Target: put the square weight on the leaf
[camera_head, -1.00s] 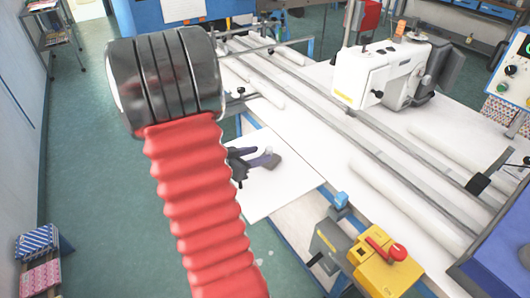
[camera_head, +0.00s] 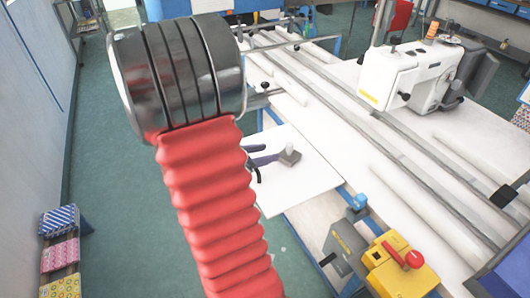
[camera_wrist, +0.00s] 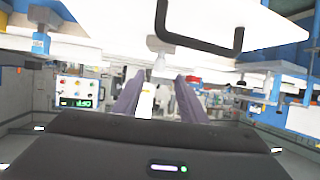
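The square weight (camera_head: 290,157), a small grey-brown block with a pale knob on top, rests on the white leaf (camera_head: 310,180) in the head view. My gripper (camera_head: 266,159) is at the left side of the leaf, its purple fingers pointing toward the weight, with a small gap between. In the wrist view my gripper (camera_wrist: 158,85) has its two purple fingers apart, with no object clearly held. My red bellows-covered arm hides part of the leaf's left side.
A black handle (camera_wrist: 200,42) lies close ahead of the fingers in the wrist view. A yellow box with a red knob (camera_head: 400,268) is in front of the leaf. A white sewing machine (camera_head: 412,75) stands on the long table at right. Green floor is free at left.

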